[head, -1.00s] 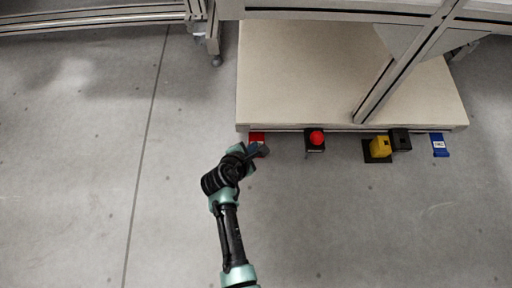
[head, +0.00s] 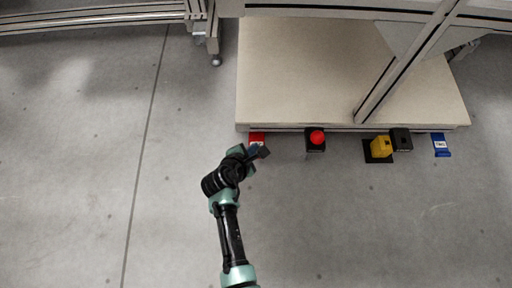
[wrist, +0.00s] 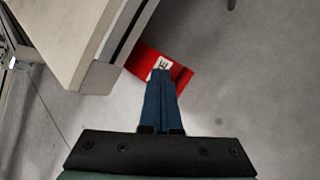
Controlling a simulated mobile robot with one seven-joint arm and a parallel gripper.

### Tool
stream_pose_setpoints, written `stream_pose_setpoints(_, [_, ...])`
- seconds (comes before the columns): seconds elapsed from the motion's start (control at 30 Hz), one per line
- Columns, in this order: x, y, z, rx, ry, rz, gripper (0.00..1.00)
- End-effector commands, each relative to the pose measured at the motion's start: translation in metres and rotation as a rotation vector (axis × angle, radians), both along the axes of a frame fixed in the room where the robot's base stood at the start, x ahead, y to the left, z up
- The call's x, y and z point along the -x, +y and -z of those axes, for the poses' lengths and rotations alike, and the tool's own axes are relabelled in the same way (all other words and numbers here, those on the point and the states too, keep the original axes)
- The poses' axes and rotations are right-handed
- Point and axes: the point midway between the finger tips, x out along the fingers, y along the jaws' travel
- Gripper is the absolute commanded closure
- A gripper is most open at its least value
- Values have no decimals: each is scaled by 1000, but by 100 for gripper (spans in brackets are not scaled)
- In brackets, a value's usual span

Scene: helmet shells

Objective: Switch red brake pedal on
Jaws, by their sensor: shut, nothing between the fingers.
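The red brake pedal (head: 257,138) is at the front edge of the pale platform, at its left end, in the head view. In the wrist view the red pedal (wrist: 172,67) carries a white label with dark letters, partly hidden by my fingers. My gripper (head: 262,152) is at the pedal's near end. In the wrist view my gripper (wrist: 161,76) has its blue fingers together, with nothing between them, and the tips overlap the label. I cannot tell whether the fingertips touch the pedal.
Right of the red pedal along the platform (head: 300,75) are a red button on a black box (head: 316,138), a yellow switch (head: 380,147) with a black block, and a blue pedal (head: 440,145). A metal frame stands over the platform. The grey floor in front is clear.

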Motion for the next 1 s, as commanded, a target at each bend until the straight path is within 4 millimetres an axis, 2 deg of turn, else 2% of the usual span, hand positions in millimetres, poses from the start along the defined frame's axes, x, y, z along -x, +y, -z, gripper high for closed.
stream_pose_setpoints(1.0, [2, 0, 15, 1, 6, 0, 100])
